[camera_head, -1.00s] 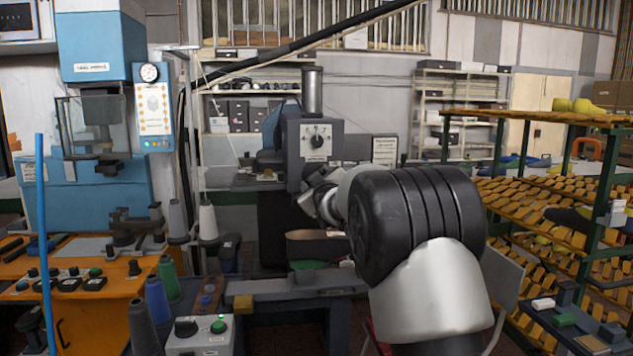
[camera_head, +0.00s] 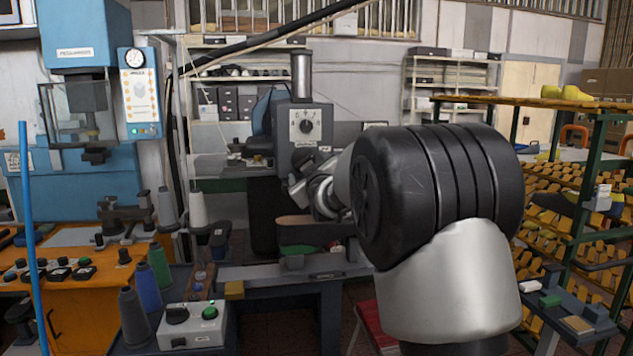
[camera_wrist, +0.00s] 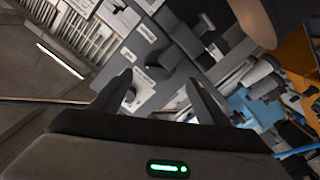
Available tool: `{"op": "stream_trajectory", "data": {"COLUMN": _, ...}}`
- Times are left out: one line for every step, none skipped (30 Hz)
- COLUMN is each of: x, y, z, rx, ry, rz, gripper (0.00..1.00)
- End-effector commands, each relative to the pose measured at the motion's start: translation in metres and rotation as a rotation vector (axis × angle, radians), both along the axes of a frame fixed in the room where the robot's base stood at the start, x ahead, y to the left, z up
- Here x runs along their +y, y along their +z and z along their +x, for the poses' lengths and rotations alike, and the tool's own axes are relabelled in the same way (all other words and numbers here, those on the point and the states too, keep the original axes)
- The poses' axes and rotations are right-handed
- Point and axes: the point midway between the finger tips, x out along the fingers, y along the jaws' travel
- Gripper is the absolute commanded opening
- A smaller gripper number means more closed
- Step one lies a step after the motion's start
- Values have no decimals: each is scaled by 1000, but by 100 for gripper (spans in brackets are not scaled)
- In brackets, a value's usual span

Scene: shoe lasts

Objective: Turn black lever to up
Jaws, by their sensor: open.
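The lever's exact angle is too small to tell. In the wrist view a dark knob-like part (camera_wrist: 163,60) stands out from a grey panel (camera_wrist: 118,70) with white labels; I cannot tell for sure that it is the same lever. My gripper (camera_wrist: 162,82) is open, its two dark fingers pointing at the panel with nothing held between them. In the head view my arm hides the gripper's fingers.
A blue press (camera_head: 90,40) and an orange bench (camera_head: 90,300) stand at the left. A control box (camera_head: 192,326) and thread cones (camera_head: 147,288) are in front. A rack of shoe lasts (camera_head: 560,190) stands at the right. A red stool (camera_head: 370,320) is below my arm.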

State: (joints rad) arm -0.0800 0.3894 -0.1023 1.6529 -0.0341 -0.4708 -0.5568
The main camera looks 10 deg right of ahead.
Motion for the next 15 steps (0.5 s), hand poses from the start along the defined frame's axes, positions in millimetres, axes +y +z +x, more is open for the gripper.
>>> {"op": "stream_trajectory", "data": {"x": 0, "y": 0, "z": -15, "rx": -1, "ry": 0, "rz": 1, "gripper": 69}}
{"op": "stream_trajectory", "data": {"x": 0, "y": 0, "z": -22, "rx": -1, "ry": -1, "rz": 0, "gripper": 69}}
{"op": "stream_trajectory", "data": {"x": -1, "y": 0, "z": -32, "rx": -1, "ry": -1, "rz": 0, "gripper": 69}}
{"op": "stream_trajectory", "data": {"x": -1, "y": 0, "z": -40, "rx": -2, "ry": -1, "rz": 0, "gripper": 69}}
{"op": "stream_trajectory", "data": {"x": -1, "y": 0, "z": -47, "rx": -2, "ry": -1, "rz": 0, "gripper": 69}}
{"op": "stream_trajectory", "data": {"x": -1, "y": 0, "z": -57, "rx": -2, "ry": -1, "rz": 0, "gripper": 69}}
{"op": "stream_trajectory", "data": {"x": -1, "y": 1, "z": -64, "rx": -2, "ry": -1, "rz": 0, "gripper": 69}}
{"op": "stream_trajectory", "data": {"x": -1, "y": 0, "z": -71, "rx": -1, "ry": 0, "rz": 0, "gripper": 69}}
{"op": "stream_trajectory", "data": {"x": -1, "y": 1, "z": -80, "rx": -2, "ry": -1, "rz": 1, "gripper": 69}}
{"op": "stream_trajectory", "data": {"x": -1, "y": 1, "z": -85, "rx": -2, "ry": -1, "rz": 1, "gripper": 69}}
{"op": "stream_trajectory", "data": {"x": -1, "y": 1, "z": -91, "rx": -2, "ry": -1, "rz": 1, "gripper": 69}}
{"op": "stream_trajectory", "data": {"x": -1, "y": 0, "z": -98, "rx": -2, "ry": -1, "rz": 1, "gripper": 69}}
{"op": "stream_trajectory", "data": {"x": -1, "y": 0, "z": -102, "rx": -2, "ry": -1, "rz": 0, "gripper": 69}}
{"op": "stream_trajectory", "data": {"x": -1, "y": 0, "z": -106, "rx": -1, "ry": -2, "rz": 0, "gripper": 69}}
{"op": "stream_trajectory", "data": {"x": -1, "y": 1, "z": -111, "rx": -1, "ry": -2, "rz": -1, "gripper": 69}}
